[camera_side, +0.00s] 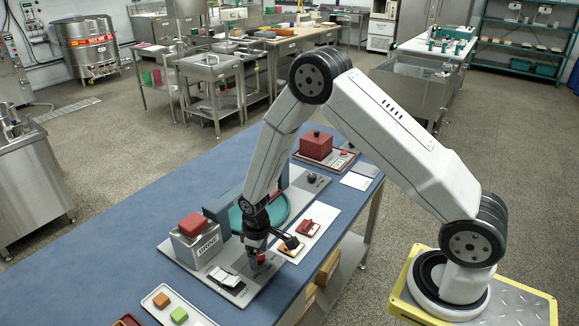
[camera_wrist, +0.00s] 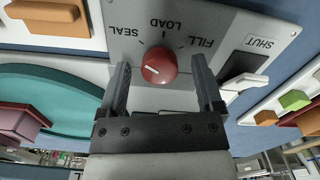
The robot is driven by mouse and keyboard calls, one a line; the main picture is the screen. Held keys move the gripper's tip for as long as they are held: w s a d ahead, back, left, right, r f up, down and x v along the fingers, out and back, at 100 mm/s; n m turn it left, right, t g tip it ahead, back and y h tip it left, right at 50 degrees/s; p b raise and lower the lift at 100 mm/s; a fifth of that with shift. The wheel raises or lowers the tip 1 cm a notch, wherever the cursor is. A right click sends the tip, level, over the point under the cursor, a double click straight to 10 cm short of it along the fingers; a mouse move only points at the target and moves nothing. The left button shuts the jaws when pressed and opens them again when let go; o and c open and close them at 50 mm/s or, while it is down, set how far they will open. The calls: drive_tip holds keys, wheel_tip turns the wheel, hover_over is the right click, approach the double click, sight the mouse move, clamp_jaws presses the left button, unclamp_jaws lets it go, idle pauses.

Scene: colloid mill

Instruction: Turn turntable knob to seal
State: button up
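The red knob (camera_wrist: 159,66) sits on a grey panel (camera_wrist: 220,18) with the upside-down labels SEAL, LOAD and FILL around it. Its short white mark lies left of its centre; I cannot tell for certain which label it matches. My gripper (camera_wrist: 160,64) is open, with one dark finger on each side of the knob and gaps to it. In the side view my gripper (camera_side: 260,256) is low over the panel, mostly hiding the knob. The teal turntable (camera_side: 276,207) lies behind the gripper and also shows in the wrist view (camera_wrist: 55,95).
A white lever (camera_wrist: 248,82) beside a SHUT label is right of the knob in the wrist view. In the side view, a BRINE box (camera_side: 198,248) with a red block (camera_side: 193,225) stands to the left. A tray with coloured blocks (camera_side: 178,314) lies in front. Blue tabletop (camera_side: 125,235) is free at far left.

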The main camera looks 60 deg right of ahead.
sight(259, 256)
drive_tip(key=shift+r, duration=0.15)
drive_tip(key=shift+r, duration=3.75)
drive_tip(key=shift+r, duration=0.1)
drive_tip(key=shift+s+r, duration=0.1)
drive_tip(key=shift+r, duration=0.05)
drive_tip(key=s+r+m+t, duration=0.2)
drive_tip(key=s+r+m, duration=0.1)
drive_tip(key=s+r, duration=0.7)
drive_tip(key=s, duration=0.3)
drive_tip(key=shift+s+d+t, duration=0.2)
drive_tip(key=shift+d+t, duration=0.05)
drive_tip(key=shift+t, duration=0.05)
